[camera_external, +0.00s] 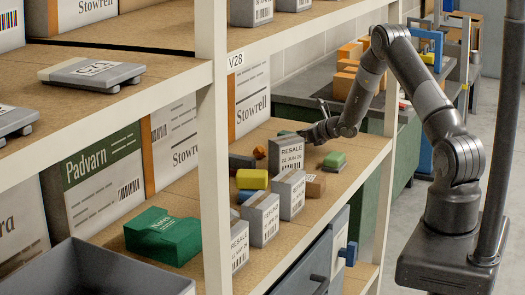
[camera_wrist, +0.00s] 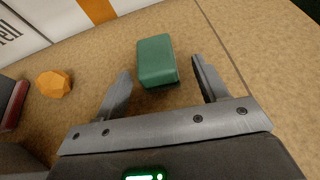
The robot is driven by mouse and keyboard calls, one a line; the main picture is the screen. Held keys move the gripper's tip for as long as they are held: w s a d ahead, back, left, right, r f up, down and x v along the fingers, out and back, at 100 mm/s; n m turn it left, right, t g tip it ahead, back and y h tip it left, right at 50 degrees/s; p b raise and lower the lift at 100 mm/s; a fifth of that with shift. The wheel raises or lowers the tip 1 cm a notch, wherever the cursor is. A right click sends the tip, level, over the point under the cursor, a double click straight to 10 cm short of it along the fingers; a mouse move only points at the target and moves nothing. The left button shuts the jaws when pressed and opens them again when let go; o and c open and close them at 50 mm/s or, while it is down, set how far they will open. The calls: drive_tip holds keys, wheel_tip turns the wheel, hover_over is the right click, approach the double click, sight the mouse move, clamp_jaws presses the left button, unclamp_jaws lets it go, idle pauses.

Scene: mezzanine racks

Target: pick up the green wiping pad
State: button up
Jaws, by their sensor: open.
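A plain dark green block (camera_wrist: 157,60), which looks like the green wiping pad, lies on the brown shelf board in the wrist view. My gripper (camera_wrist: 161,72) is open, with one finger on each side of the block's near part and gaps on both sides. I cannot tell how high the fingertips are above the board. In the outside view my gripper (camera_external: 305,134) reaches over the middle shelf, and a little of a green thing (camera_external: 285,133), probably the same block, shows beyond it. A two-tone green-topped pad (camera_external: 335,158) lies nearer the shelf's front edge.
An orange faceted piece (camera_wrist: 53,84) lies left of the block. Grey RESALE boxes (camera_external: 287,154), a yellow block (camera_external: 252,179) and a brown block (camera_external: 315,186) crowd the shelf front. A white rack post (camera_external: 212,150) stands to the left. The board right of the block is clear.

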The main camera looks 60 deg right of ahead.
drive_tip(key=x, duration=0.4)
drive_tip(key=shift+w+a+r, duration=0.1)
drive_tip(key=shift+a+r, duration=0.05)
drive_tip(key=shift+r, duration=0.1)
drive_tip(key=shift+c, duration=0.4)
drive_tip(key=c, duration=1)
drive_tip(key=shift+r, duration=0.1)
